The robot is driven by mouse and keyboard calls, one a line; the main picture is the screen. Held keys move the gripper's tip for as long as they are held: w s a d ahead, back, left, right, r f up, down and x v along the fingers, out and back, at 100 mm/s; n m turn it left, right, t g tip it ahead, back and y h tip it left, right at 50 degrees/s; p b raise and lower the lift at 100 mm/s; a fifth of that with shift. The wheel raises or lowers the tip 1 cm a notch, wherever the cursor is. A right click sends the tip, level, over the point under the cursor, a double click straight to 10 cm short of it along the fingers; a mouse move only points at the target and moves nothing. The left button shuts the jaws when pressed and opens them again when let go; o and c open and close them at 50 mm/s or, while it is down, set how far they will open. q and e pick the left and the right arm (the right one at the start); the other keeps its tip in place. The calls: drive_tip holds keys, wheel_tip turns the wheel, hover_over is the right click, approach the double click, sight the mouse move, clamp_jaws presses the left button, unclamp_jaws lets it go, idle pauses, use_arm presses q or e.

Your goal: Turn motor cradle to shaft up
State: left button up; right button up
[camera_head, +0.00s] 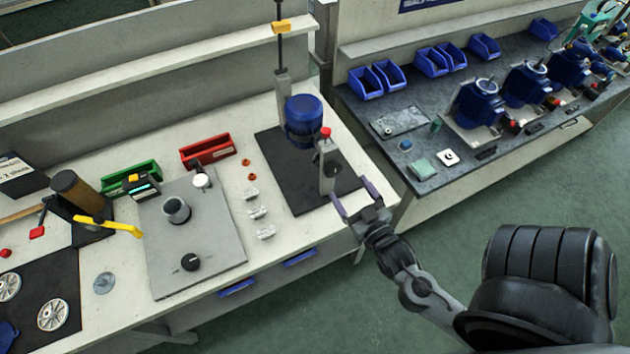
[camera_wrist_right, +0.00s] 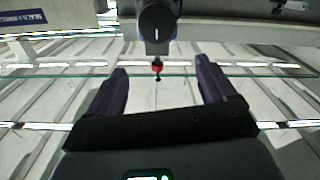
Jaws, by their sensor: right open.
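The blue motor (camera_head: 303,118) sits in the motor cradle on the dark mat of the left bench. The cradle's grey upright (camera_head: 328,172) stands at the motor's right side, with a red knob (camera_head: 325,132) on top. In the right wrist view the grey upright (camera_wrist_right: 143,38) shows with its dark round disc (camera_wrist_right: 156,20) and the red knob (camera_wrist_right: 157,66) seen between the fingers. My right gripper (camera_head: 353,198) is open and empty in front of the upright, apart from it as far as I can tell. The motor's shaft is not clearly visible. My left gripper is not in view.
A vertical rod with a yellow block (camera_head: 281,27) rises behind the motor. Small white parts (camera_head: 257,213) lie left of the mat (camera_head: 272,150). A grey plate (camera_head: 215,245) with a dial lies further left. The right bench (camera_head: 455,180) holds several motors and blue bins.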

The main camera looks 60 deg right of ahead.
sight(335, 173)
drive_tip(key=w+d+f, duration=0.1)
drive_tip(key=w, duration=0.1)
drive_tip(key=w+d+f+b, duration=0.1)
drive_tip(key=w+d, duration=0.1)
drive_tip(key=w, duration=0.1)
drive_tip(key=w+d+f, duration=0.1)
drive_tip(key=w, duration=0.1)
drive_tip(key=shift+w+d, duration=0.15)
drive_tip(key=shift+d, duration=0.05)
drive_tip(key=shift+b+x, duration=0.3)
drive_tip(key=shift+x, duration=0.5)
